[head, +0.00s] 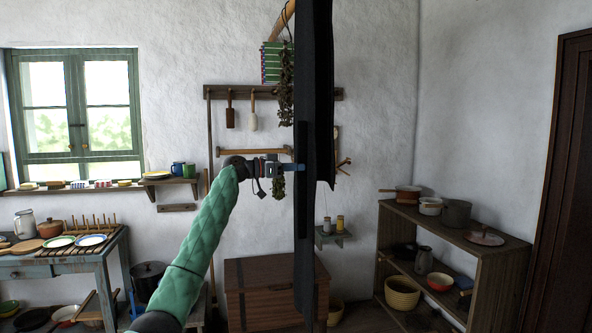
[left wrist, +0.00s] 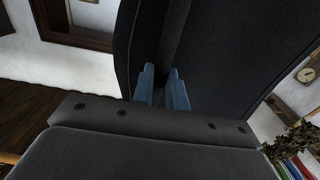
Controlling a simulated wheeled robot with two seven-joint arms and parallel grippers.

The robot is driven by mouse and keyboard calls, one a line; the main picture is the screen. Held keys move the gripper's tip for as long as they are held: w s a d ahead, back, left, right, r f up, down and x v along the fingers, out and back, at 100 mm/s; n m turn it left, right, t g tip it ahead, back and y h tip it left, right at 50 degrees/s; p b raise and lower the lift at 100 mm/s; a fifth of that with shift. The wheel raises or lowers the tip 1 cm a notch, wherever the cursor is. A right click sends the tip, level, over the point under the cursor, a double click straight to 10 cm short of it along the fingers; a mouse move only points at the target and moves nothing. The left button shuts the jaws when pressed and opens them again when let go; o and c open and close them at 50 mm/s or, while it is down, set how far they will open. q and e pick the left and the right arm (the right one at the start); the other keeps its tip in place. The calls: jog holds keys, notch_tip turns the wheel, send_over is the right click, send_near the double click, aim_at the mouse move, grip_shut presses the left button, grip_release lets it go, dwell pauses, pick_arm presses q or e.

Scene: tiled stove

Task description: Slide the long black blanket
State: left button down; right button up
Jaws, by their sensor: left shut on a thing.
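The long black blanket (head: 304,200) hangs vertically near the middle of the head view, from the top edge down to the bottom edge. A shorter layer of it hangs on the right side. A wooden pole (head: 284,20) shows at its upper left. My left gripper (head: 299,168) is at the blanket's left side, about mid-height, with its blue fingertips against the cloth. In the left wrist view, the blue fingers (left wrist: 163,88) are shut on a fold of the dark blanket (left wrist: 225,45). My right gripper is not in view.
A wooden chest (head: 262,290) stands behind the blanket. A shelf unit with pots (head: 455,255) is at the right, and a blue-grey table with dishes (head: 65,258) at the left. Dried herbs (head: 286,85) hang close to the blanket's left. A peg rail (head: 222,92) is on the wall.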

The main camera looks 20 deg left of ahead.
pick_arm(q)
jog(key=c, duration=1.4)
grip_release()
